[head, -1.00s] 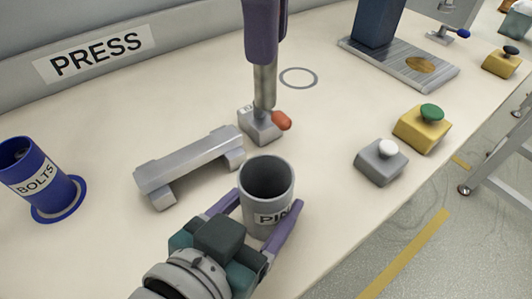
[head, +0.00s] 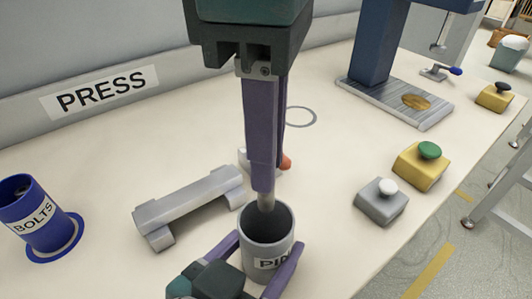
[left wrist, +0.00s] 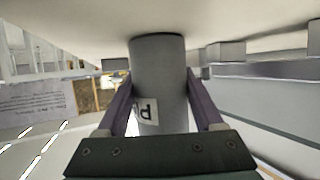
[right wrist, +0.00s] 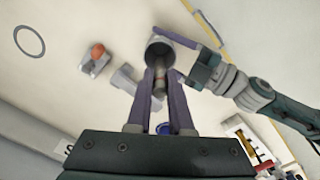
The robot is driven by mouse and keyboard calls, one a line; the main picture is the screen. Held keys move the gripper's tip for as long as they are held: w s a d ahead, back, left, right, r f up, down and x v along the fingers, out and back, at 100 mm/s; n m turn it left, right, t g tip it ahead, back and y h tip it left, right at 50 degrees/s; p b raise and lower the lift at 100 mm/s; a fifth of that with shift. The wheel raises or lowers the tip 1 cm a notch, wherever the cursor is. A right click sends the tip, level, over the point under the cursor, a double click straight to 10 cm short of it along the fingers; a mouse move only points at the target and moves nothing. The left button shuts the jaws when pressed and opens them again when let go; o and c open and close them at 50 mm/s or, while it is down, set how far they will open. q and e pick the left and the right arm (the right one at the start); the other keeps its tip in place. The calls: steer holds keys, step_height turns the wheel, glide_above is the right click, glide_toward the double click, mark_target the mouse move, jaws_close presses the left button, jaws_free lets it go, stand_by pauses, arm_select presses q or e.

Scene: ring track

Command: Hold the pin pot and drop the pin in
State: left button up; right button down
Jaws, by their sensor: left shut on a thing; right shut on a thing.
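The grey pin pot (head: 262,252), labelled PIN, stands upright with its mouth up. My left gripper (head: 245,262) is shut on it from the near side; the pot also shows between the fingers in the left wrist view (left wrist: 158,75). My right gripper (head: 262,185) points down over the pot and is shut on the grey metal pin (head: 266,202). The pin's lower end is at the pot's mouth; how far it reaches inside is unclear. In the right wrist view the pin (right wrist: 160,83) shows between the fingertips, in front of the pot's opening (right wrist: 160,50).
A grey bracket (head: 190,205) lies left of the pot. A small block with a red-orange knob (head: 286,162) is behind my right gripper. A grey button box (head: 381,203) and a yellow one (head: 420,168) stand right. A blue BOLTS pot (head: 40,220) stands far left.

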steer(key=shift+f, duration=1.35)
steer(key=c, duration=0.7)
jaws_free()
steer(key=shift+c, duration=0.2)
step_height(320, 180, up, 12)
steer(key=shift+r, duration=0.1)
arm_select(q)
steer(key=o, duration=1.4)
steer(key=shift+c, duration=0.2)
steer(key=shift+s, duration=0.1)
